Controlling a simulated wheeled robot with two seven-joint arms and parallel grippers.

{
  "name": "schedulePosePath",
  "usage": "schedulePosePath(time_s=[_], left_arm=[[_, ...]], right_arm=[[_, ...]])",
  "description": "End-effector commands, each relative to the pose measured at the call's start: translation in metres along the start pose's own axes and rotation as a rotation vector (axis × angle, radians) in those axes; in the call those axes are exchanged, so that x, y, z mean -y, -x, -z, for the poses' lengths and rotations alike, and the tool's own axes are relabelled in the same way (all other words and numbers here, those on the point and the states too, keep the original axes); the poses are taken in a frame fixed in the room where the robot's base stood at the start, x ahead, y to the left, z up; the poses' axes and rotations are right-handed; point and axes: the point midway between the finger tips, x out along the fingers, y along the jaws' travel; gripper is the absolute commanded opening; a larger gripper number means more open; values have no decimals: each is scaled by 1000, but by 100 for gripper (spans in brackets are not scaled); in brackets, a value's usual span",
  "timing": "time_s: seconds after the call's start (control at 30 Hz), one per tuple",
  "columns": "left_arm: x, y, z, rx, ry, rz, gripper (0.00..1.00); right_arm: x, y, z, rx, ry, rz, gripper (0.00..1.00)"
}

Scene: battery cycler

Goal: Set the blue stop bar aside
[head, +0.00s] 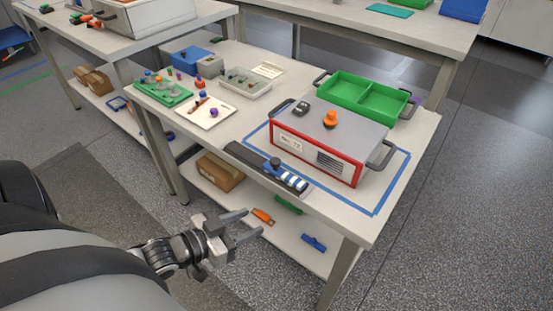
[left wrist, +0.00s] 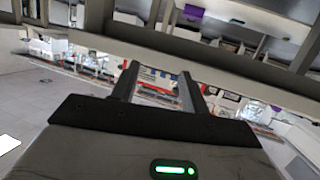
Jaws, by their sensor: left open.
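A dark bar with a blue-and-white striped part (head: 285,176) lies along the front edge of the table, in front of the red-and-grey cycler box (head: 318,147). It is the thing that best fits the blue stop bar. My left gripper (head: 254,220) is open and empty, in front of the table, below and to the left of the bar, apart from it. In the left wrist view its two fingers (left wrist: 158,72) stand apart with nothing held between them. I cannot make out the bar in that view. My right gripper is in no view.
Blue tape (head: 392,185) outlines the area around the cycler. A green board (head: 163,92), a white tray (head: 206,112) and a grey bin (head: 245,83) fill the table's left side. The lower shelf (head: 232,205) holds a cardboard box (head: 220,171).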

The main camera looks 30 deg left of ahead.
Motion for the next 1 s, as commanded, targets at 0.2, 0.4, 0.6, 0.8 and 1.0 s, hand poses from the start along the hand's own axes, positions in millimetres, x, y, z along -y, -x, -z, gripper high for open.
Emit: schedulePosePath(time_s=[0.2,0.4,0.6,0.8,1.0], left_arm=[[63,26,35,-210,-39,-50,45],[77,28,50,-277,-47,-67,45],[74,-4,60,-282,-46,-67,45],[71,-46,72,-281,-46,-67,45],[67,-86,82,-280,-47,-67,45]], right_arm=[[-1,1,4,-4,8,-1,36],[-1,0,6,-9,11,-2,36],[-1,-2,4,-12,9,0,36],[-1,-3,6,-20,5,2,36],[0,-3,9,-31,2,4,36]])
